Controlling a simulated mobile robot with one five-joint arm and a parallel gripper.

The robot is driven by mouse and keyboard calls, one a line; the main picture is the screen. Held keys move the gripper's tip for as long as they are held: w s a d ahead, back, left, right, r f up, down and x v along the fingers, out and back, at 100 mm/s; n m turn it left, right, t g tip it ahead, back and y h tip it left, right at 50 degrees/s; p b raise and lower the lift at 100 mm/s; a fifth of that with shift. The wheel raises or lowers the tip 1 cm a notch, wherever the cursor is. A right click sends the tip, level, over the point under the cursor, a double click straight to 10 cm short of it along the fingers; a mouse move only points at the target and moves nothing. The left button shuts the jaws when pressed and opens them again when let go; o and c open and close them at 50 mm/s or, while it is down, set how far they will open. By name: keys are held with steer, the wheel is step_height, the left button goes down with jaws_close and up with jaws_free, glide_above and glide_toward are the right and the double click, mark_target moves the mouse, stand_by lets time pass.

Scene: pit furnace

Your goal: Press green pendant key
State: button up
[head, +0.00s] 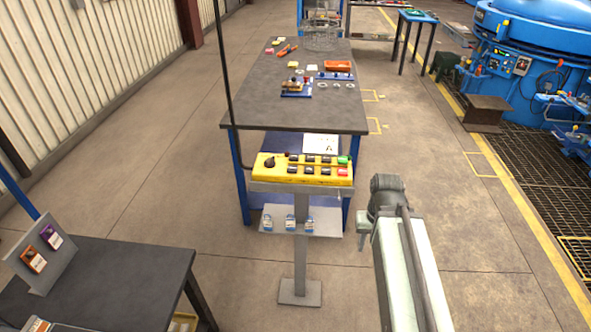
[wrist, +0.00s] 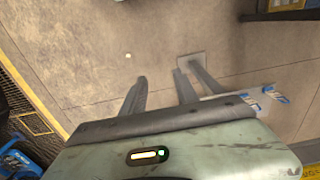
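The yellow pendant box (head: 262,175) sits on top of a grey stand in the middle of the head view. Its green key (head: 342,160) is at the right end of the upper row, above a red key (head: 342,171). My gripper (wrist: 160,75) shows two grey fingers apart with bare floor between them, so it is open and empty. In the head view my gripper is to the right of the pendant and lower in the picture, apart from it. The green key does not show in the wrist view.
The stand has a lower shelf (head: 275,229) with small blue-and-white items and a floor plate (head: 299,293). A dark workbench (head: 255,104) with parts stands behind. Another dark table (head: 120,285) is at lower left. Floor right of the stand is clear.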

jaws_close()
stand_by(1.6)
